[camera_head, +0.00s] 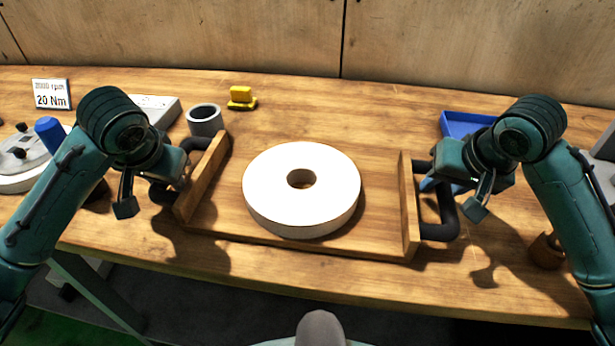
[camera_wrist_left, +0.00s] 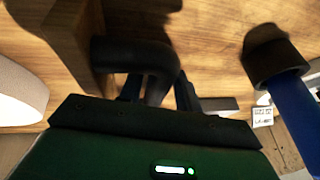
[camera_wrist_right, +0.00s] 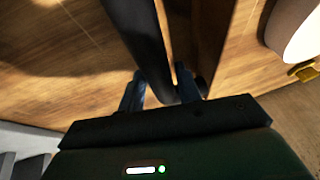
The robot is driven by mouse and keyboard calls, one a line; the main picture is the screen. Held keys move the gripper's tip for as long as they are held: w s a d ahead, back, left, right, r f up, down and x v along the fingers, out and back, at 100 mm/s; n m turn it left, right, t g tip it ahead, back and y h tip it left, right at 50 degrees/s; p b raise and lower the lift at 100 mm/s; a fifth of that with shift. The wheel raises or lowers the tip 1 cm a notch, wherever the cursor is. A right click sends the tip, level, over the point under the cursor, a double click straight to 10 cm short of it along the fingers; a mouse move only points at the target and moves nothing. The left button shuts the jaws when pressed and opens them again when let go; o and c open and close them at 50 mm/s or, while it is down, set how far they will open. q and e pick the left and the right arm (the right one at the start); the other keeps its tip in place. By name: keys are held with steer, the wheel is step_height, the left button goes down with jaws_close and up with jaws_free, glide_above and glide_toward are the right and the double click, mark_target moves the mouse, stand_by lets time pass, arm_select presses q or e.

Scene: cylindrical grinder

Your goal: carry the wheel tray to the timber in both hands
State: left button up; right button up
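The wheel tray (camera_head: 385,235) is a wooden board with upright left and right end walls and a dark bar handle on each. It lies level, on or just above the bench; I cannot tell which. A thick white grinding wheel (camera_head: 262,205) lies flat in its middle. My left gripper (camera_head: 168,180) is at the left handle (camera_wrist_left: 160,72), with a finger on either side. My right gripper (camera_head: 432,184) is at the right handle (camera_head: 447,215), which runs between its fingers in the right wrist view (camera_wrist_right: 158,75). Both grippers appear closed on the handles, though the contact is partly hidden.
On the wooden bench (camera_head: 320,95) stand a grey ring (camera_head: 204,121), a yellow object (camera_head: 241,98), a sign reading 20 Nm (camera_head: 51,94) and a blue bin (camera_head: 462,122). A blue-handled item (camera_head: 49,134) is at far left. The bench behind the tray is mostly clear.

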arm_select(q)
steer(key=shift+o, duration=1.2)
arm_select(e)
steer(key=shift+o, duration=1)
